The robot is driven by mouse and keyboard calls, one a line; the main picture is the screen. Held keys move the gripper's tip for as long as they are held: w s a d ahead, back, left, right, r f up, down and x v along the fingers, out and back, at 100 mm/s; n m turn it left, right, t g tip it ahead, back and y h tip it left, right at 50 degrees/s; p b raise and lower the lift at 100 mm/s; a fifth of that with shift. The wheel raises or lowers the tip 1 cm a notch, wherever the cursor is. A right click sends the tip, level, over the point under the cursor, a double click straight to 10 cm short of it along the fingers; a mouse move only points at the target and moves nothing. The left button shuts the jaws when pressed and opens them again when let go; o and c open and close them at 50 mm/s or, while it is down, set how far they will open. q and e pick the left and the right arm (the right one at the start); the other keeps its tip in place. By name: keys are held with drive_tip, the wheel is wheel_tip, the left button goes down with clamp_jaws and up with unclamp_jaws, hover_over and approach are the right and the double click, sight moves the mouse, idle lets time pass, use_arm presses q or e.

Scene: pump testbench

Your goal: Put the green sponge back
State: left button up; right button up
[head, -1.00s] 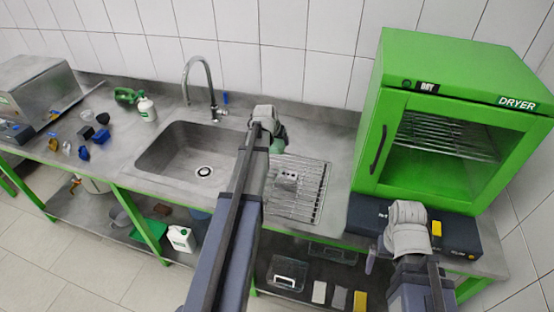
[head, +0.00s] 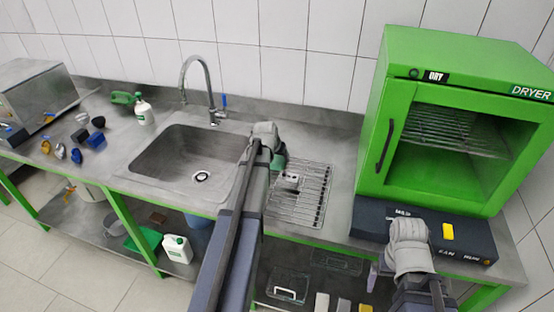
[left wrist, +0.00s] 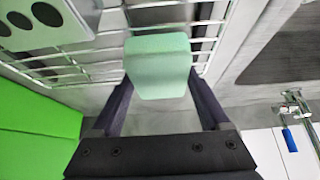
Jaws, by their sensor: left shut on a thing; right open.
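The pale green sponge (left wrist: 158,66) is held between the two fingers of my left gripper (left wrist: 160,95), in the left wrist view. In the head view, my left gripper (head: 266,148) is over the counter between the sink and the drying rack (head: 318,205). Only a greenish bit (head: 279,160) shows beside it there. The rack's bars lie behind the sponge in the wrist view; I cannot tell whether they touch. My right gripper (head: 408,245) is open, in front of the dryer; its fingertips are hard to make out.
A grey block with holes (head: 290,182) sits on the rack. The sink (head: 190,165) and tap (head: 205,85) are to the left. The green dryer (head: 400,90) stands on the right, above a dark box (head: 475,243).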

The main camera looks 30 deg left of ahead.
use_arm(q)
drive_tip(key=shift+f, duration=0.1)
drive_tip(key=o, duration=1)
drive_tip(key=shift+o, duration=0.2)
drive_tip(key=shift+r, duration=0.25)
drive_tip(key=p+v, duration=1)
drive_tip(key=v, duration=0.2)
drive_tip(key=shift+f, duration=0.2)
